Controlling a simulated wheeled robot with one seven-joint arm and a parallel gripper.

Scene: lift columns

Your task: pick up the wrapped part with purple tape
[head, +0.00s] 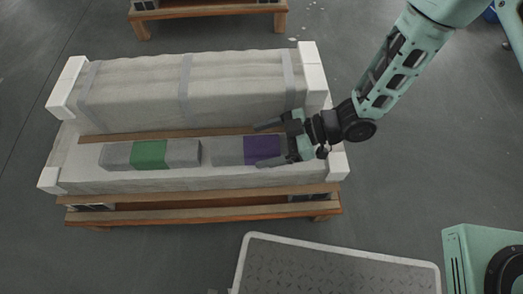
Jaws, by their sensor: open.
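The wrapped part with purple tape (227,151) is a grey block lying on the long wrapped package, with a purple band (262,150) near its right end. My gripper (267,144) comes in from the right with its jaws spread. One finger is by the far side of the purple band and the other by its near side. I cannot tell from this view whether the fingers touch the part or how high they are above it. The right end of the part is partly hidden by my gripper.
A similar grey part with green tape (149,154) lies just left. The wrapped package (190,90) rises behind both parts, with white end blocks (314,76) and a wooden pallet (200,212) below. A metal-plated platform (330,268) stands in front. Open floor lies left.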

